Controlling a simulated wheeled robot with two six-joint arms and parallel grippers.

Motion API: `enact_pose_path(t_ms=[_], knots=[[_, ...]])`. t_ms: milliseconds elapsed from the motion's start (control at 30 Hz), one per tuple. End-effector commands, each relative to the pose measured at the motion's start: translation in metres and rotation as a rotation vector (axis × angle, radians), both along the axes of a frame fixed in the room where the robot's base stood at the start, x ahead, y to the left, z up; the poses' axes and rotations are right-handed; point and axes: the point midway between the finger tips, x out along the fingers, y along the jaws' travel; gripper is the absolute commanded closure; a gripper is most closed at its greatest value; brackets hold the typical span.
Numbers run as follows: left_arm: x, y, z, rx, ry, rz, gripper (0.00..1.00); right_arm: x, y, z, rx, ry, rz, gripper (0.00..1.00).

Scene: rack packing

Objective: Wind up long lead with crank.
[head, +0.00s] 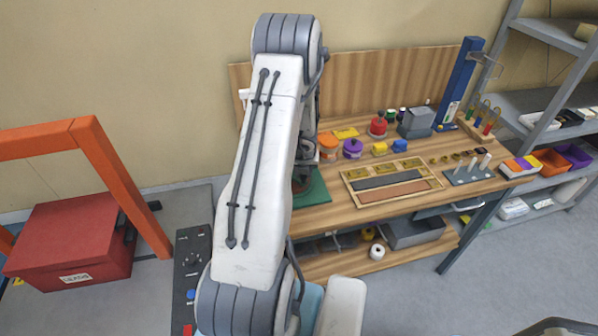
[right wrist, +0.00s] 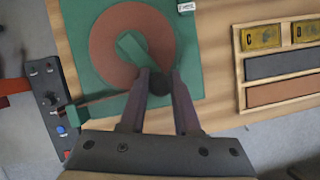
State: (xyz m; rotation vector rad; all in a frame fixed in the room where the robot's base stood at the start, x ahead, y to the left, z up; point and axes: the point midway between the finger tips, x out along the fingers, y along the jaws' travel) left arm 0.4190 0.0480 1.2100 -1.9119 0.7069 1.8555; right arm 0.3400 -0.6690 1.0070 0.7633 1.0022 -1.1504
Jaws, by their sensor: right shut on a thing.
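In the right wrist view, a reel with a reddish-brown round disc (right wrist: 111,58) sits on a green base (right wrist: 190,62). A green crank arm (right wrist: 131,47) lies across the disc, with a dark round knob (right wrist: 159,84) at its near end. My right gripper (right wrist: 160,74) is shut on this knob, one finger on each side. In the head view my right arm hides most of the reel; only part of the green base (head: 316,190) shows beside it. I cannot make out the lead. My left gripper is not in view.
A wooden tray (head: 348,177) lies right of the reel. Jars, blocks and a blue stand (head: 458,82) fill the workbench (head: 340,213) behind. A dark control panel (head: 190,255) stands left of the bench. A red box (head: 70,240) stands by an orange frame (head: 120,185). Shelves (head: 545,100) are right.

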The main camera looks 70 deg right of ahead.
Motion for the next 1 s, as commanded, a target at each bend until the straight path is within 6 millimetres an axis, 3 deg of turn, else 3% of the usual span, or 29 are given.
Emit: enact_pose_path(t_ms=[200,233,300,667,1000], knots=[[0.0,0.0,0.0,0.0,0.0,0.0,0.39,0.004,-0.003,0.003,-0.009,-0.005,0.008,1.0],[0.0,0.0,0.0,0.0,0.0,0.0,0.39,0.004,-0.003,0.003,-0.009,-0.005,0.008,0.62],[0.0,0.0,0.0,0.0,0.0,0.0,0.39,0.003,-0.003,0.003,-0.008,-0.005,0.008,0.39],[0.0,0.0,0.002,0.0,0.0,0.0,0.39,0.001,0.0,0.005,-0.004,-0.001,0.003,0.39],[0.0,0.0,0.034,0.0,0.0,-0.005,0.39,-0.004,0.021,0.064,-0.006,-0.001,0.003,0.39]])
